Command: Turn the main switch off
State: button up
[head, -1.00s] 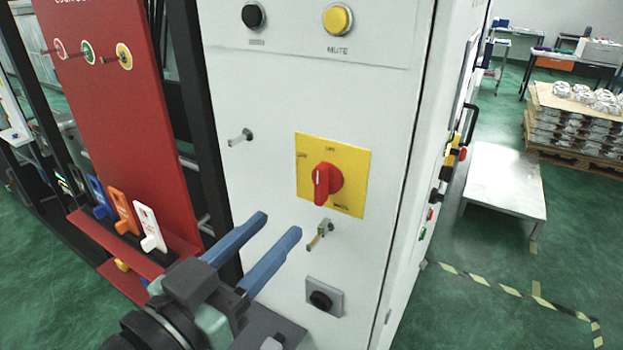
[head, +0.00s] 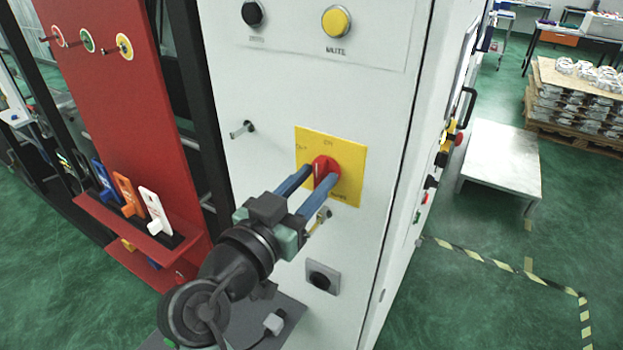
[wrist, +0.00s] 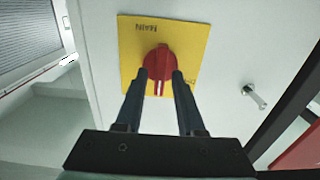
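The main switch is a red rotary handle (head: 325,168) on a yellow plate (head: 349,157) on the front of the white cabinet. Its grip stands about upright, towards the lettering at the plate's top edge. In the wrist view, which is upside down, the red handle (wrist: 158,62) lies between my fingertips, with its white mark pointing down. My gripper (head: 319,176) has one blue finger on each side of the handle. The fingers look apart, and I see no clear grip on it. Part of the handle and plate is hidden behind the fingers.
A keyed lock (head: 322,215) sticks out just below the plate, close to my right finger. A black knob (head: 320,278) is lower down. A metal peg (head: 242,130) sticks out to the left. A red board (head: 110,100) with tags stands further left.

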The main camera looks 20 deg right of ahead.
grip_shut()
jog(key=shift+n, duration=0.3)
jog(key=n, duration=0.5)
jog(key=shift+w+a+n, duration=0.1)
jog(key=shift+w+n, duration=0.05)
jog(key=shift+n, duration=0.15)
jog(key=n+p, duration=0.1)
jog(key=n, duration=0.2)
jog(key=shift+w+a+f+n+p, duration=0.1)
jog(key=shift+n+p, duration=0.25)
jog(key=shift+n, duration=0.35)
jog(key=shift+f+n+p, duration=0.1)
jog(key=shift+n+p, duration=0.2)
jog(key=shift+n, duration=0.4)
jog(key=shift+o, duration=1.1)
grip_release()
